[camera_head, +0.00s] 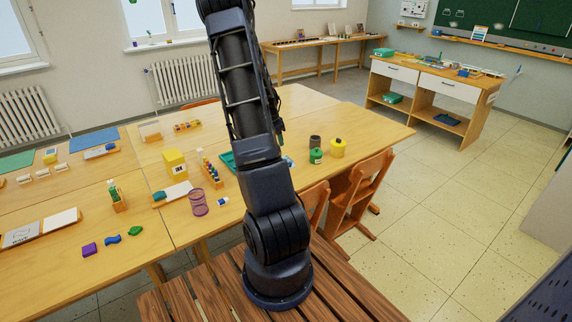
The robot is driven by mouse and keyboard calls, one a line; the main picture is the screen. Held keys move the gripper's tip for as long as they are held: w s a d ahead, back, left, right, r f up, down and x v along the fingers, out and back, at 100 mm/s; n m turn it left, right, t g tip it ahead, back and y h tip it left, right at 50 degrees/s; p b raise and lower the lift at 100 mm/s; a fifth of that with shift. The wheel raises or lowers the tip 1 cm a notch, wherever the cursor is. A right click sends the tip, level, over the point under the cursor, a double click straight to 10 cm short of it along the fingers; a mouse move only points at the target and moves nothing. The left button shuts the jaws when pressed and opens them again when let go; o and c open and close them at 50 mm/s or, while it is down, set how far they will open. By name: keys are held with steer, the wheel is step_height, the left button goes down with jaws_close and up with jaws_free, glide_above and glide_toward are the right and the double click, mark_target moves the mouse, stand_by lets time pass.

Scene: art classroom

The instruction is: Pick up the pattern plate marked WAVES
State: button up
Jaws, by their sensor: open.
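A wooden tray (42,233) lies on the near table at the left edge of the head view. In it is a pale plate with dark lettering (21,235), too small to read surely as WAVES. A blank-looking white plate (60,220) lies beside it on the right. Another white plate (178,191) lies near the table's middle, with no readable marking. My arm rises through the centre of the view and leaves it at the top. My gripper cannot be made out; a dark part shows behind the arm, but I cannot tell what it is.
Purple (90,249), blue (112,240) and green (135,231) pieces lie right of the tray. A pink mesh cup (198,203), yellow box (175,163) and green jar (316,155) stand further right. Wooden chairs (358,190) stand at the table's right side.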

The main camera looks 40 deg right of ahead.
mark_target(289, 160)
steer(key=shift+m+g+h, duration=0.3)
steer(key=shift+m, duration=0.3)
steer(key=d+f, duration=0.2)
steer(key=f, duration=0.1)
steer(key=d+f, duration=0.2)
steer(key=f, duration=0.1)
steer(key=d+f, duration=0.2)
steer(key=f, duration=0.2)
steer(key=shift+s+d, duration=0.1)
steer(key=shift+s, duration=0.15)
steer(key=shift+a+x, duration=0.2)
steer(key=shift+x, duration=1.1)
steer(key=shift+a+x, duration=0.15)
steer(key=shift+x, duration=1.15)
steer(key=shift+w, duration=0.1)
steer(key=shift+c, duration=0.5)
jaws_close()
